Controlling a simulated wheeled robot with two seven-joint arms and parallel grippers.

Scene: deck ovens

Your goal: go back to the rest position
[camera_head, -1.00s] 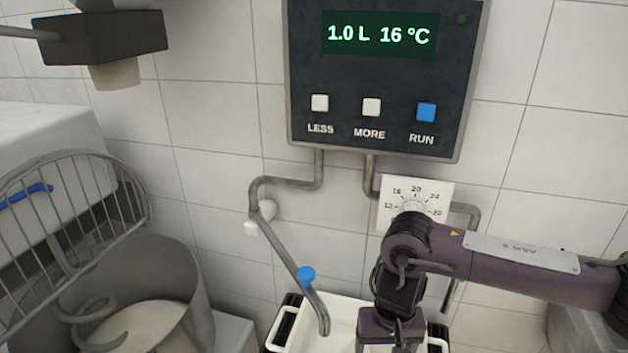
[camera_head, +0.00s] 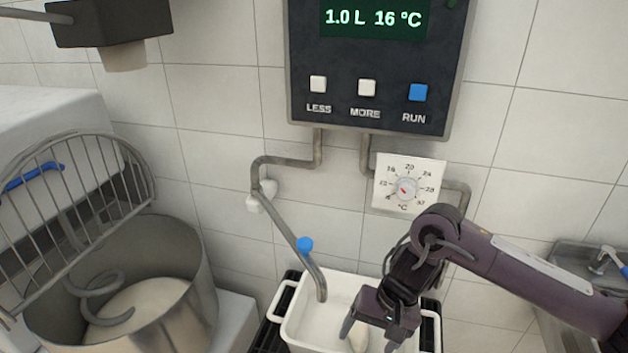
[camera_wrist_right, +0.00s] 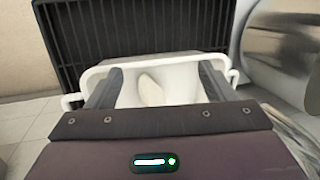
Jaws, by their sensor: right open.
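My right arm comes in from the right in the head view. Its gripper (camera_head: 367,338) points down over a white tub (camera_head: 293,322), in front of the wall dial. In the right wrist view the gripper (camera_wrist_right: 160,88) is open, its two fingers apart above the tub (camera_wrist_right: 186,68). A pale oval thing (camera_wrist_right: 150,90) lies inside the tub between the fingers in that view, not held; it also shows beside a finger in the head view (camera_head: 358,338). My left gripper does not show.
A control panel (camera_head: 375,62) reads 1.0 L 16 °C. Below it are a temperature dial (camera_head: 408,187) and a pipe spout (camera_head: 290,235) with a blue knob (camera_head: 305,245). A mixer bowl (camera_head: 190,275) with wire guard (camera_head: 75,225) stands left. A sink (camera_head: 580,262) is at right.

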